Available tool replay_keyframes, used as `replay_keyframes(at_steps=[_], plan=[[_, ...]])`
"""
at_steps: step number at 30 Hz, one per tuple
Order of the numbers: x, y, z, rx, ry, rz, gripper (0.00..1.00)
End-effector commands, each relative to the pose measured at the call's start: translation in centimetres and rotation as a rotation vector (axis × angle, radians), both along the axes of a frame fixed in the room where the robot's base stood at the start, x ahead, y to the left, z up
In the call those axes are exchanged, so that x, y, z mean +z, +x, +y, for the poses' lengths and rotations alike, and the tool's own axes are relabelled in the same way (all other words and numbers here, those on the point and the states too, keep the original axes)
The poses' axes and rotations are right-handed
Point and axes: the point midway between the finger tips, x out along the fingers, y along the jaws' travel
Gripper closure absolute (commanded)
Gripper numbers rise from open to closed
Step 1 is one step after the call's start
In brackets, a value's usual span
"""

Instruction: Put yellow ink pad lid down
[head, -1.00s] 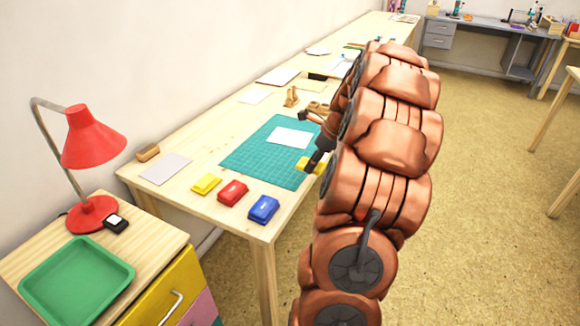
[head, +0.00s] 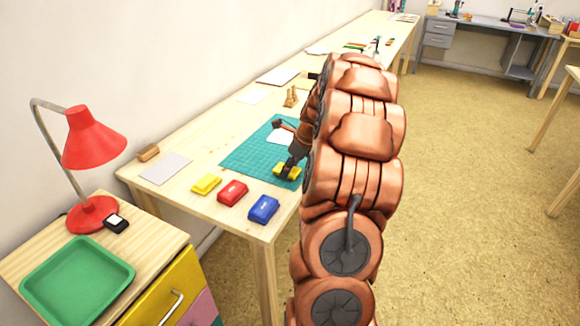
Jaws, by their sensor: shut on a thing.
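My gripper (head: 289,168) is over the front right part of the green cutting mat. It is shut on the yellow ink pad lid (head: 281,172), which shows as a yellow piece around the dark fingers. I cannot tell whether the lid touches the mat or is just above it. The yellow ink pad (head: 206,184) sits on the wooden table, left of the red ink pad (head: 232,192) and the blue ink pad (head: 263,209). My arm hides part of the table behind and to the right.
The green cutting mat (head: 243,158) has a white sheet (head: 279,138) on it, partly hidden. Wooden stamps (head: 291,96) stand behind it. A grey sheet (head: 165,168) and a wooden block (head: 148,153) lie at left. A red lamp (head: 92,140) and green tray (head: 78,282) stand on the cabinet.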

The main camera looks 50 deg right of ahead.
Motion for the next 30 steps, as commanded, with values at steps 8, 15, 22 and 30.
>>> replay_keyframes(at_steps=[8, 15, 22, 30], plan=[[-0.3, 0.0, 0.0, 0.0, 0.0, 0.0, 0.44], [-0.2, 0.0, 0.0, 0.0, 0.0, 0.0, 0.21], [-0.2, 0.0, 0.0, 0.0, 0.0, 0.0, 0.21], [1.6, -0.6, -0.2, 0.0, -0.001, 0.0, 0.21]])
